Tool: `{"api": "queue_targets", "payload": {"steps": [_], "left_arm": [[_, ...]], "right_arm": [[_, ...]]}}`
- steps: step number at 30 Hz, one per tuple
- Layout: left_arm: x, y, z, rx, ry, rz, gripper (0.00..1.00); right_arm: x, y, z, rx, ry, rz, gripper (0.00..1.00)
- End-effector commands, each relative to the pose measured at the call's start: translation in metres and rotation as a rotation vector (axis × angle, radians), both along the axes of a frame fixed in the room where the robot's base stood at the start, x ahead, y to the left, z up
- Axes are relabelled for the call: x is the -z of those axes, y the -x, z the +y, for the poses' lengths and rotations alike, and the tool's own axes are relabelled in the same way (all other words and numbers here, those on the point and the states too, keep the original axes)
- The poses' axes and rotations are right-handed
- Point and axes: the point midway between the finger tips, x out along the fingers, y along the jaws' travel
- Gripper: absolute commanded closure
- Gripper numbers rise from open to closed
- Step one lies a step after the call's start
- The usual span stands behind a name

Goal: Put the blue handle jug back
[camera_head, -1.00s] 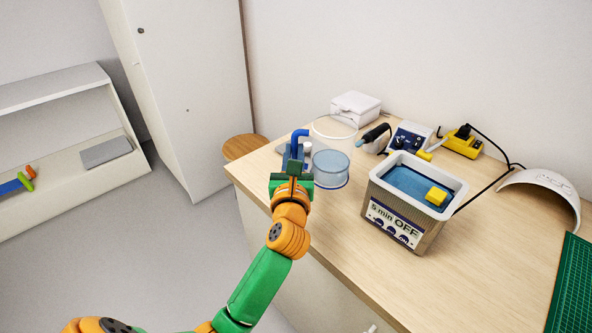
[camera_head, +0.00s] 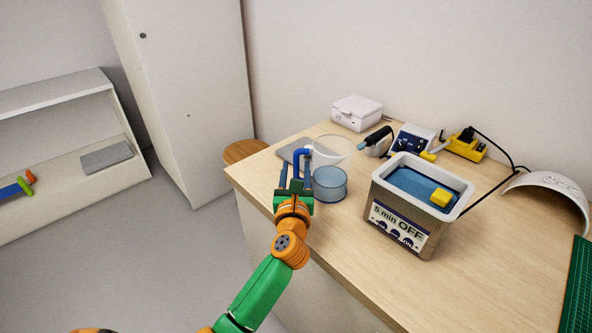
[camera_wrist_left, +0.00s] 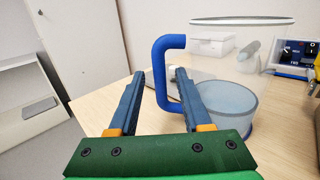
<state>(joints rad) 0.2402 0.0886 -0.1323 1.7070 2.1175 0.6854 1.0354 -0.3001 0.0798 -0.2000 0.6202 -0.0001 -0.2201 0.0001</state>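The jug is clear with a blue handle (camera_head: 297,157) and pale blue liquid in its lower part (camera_head: 330,184). It stands near the left end of the wooden bench and looks upright. The wrist view shows the handle (camera_wrist_left: 161,75), the clear jug's bluish lower part (camera_wrist_left: 228,106) and its rim. My left gripper (camera_head: 295,188) is open at the handle, over the bench edge. In the wrist view its two fingers (camera_wrist_left: 156,88) are spread, with the handle's upright between them, nearer the right finger. Contact there cannot be told. My right gripper is out of view.
A white box (camera_head: 356,111), tools and a yellow device (camera_head: 466,147) line the back. The bench front right of the jug is bare.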

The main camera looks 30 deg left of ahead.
Motion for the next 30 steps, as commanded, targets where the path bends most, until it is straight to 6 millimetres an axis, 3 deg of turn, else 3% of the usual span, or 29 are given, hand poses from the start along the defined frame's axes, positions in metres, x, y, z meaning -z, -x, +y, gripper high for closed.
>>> {"api": "queue_targets", "payload": {"steps": [8,21,30], "left_arm": [[-0.003,0.003,-0.002,0.002,0.000,0.000,0.51],[0.004,0.094,-0.047,0.002,0.002,0.001,0.51],[0.001,0.108,-0.054,-0.001,0.000,0.000,0.51]], "right_arm": [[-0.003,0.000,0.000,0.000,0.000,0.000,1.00],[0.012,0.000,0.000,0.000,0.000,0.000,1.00],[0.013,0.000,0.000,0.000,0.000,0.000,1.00]]}}
